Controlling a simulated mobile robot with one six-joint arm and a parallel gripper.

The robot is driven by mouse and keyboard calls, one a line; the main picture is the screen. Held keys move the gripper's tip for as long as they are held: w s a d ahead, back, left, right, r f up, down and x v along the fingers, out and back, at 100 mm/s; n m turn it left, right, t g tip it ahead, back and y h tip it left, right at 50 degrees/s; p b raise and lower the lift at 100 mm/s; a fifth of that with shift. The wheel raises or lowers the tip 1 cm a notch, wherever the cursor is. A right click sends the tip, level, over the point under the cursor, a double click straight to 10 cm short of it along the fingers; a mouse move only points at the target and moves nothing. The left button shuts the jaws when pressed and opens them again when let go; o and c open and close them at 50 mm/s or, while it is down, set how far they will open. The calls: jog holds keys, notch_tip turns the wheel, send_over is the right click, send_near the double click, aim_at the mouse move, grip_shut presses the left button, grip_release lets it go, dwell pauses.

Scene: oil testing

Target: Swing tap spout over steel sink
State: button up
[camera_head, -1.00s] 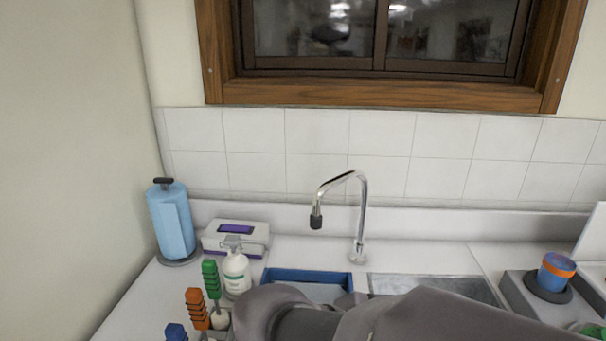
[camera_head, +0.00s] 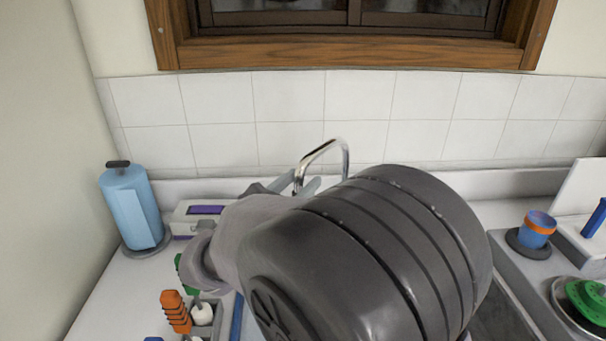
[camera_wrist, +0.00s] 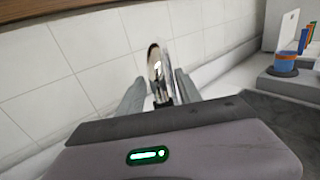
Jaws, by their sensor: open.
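The chrome tap (camera_head: 326,147) stands at the back of the counter, its curved spout arching to the left from the upright pipe. The spout's end and the tap's base are hidden by my arm in the head view. My gripper (camera_head: 297,185) is open at the spout. In the wrist view the shiny spout (camera_wrist: 156,70) shows between the two grey fingers of my gripper (camera_wrist: 159,90), with a finger on each side; I cannot tell whether they touch it. The steel sink (camera_head: 498,318) lies to the right, mostly hidden behind my arm.
A blue paper roll (camera_head: 133,207) and a white-purple box (camera_head: 190,218) stand at the left. Orange-handled tools (camera_head: 176,311) are at the front left. A blue-orange cup (camera_head: 537,229) and a green item (camera_head: 588,299) are at the right. The tiled wall (camera_head: 290,105) is close behind.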

jog(key=x, duration=0.2)
jog(key=shift+w+d, duration=0.2)
jog(key=shift+w, duration=0.1)
jog(key=shift+c, duration=0.2)
grip_shut()
dwell(1.1)
